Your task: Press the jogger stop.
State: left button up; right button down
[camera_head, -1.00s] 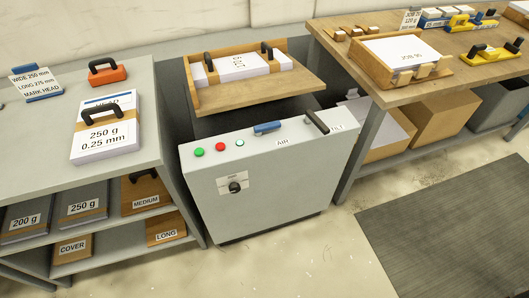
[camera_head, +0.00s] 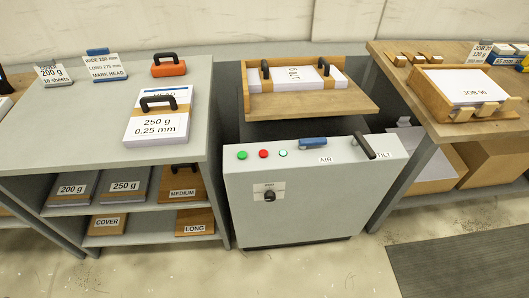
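The jogger is a grey cabinet (camera_head: 300,209) in the middle of the view, with a tilted wooden tray (camera_head: 326,101) behind and above its top. On the sloped top panel, at the left, a green button (camera_head: 242,155), a red button (camera_head: 263,153) and a pale lit button (camera_head: 283,153) sit in a row. The buttons carry no readable labels. A black rotary knob (camera_head: 269,195) is on the front face. A stack of white paper (camera_head: 300,79) with two black clamps lies in the tray. Neither gripper is in view.
A blue AIR lever (camera_head: 313,142) and a black TILT lever (camera_head: 364,146) are on the cabinet's top. A grey shelf table (camera_head: 75,130) with paper stacks stands at the left. A wooden bench (camera_head: 420,100) stands at the right. The floor before the cabinet is clear.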

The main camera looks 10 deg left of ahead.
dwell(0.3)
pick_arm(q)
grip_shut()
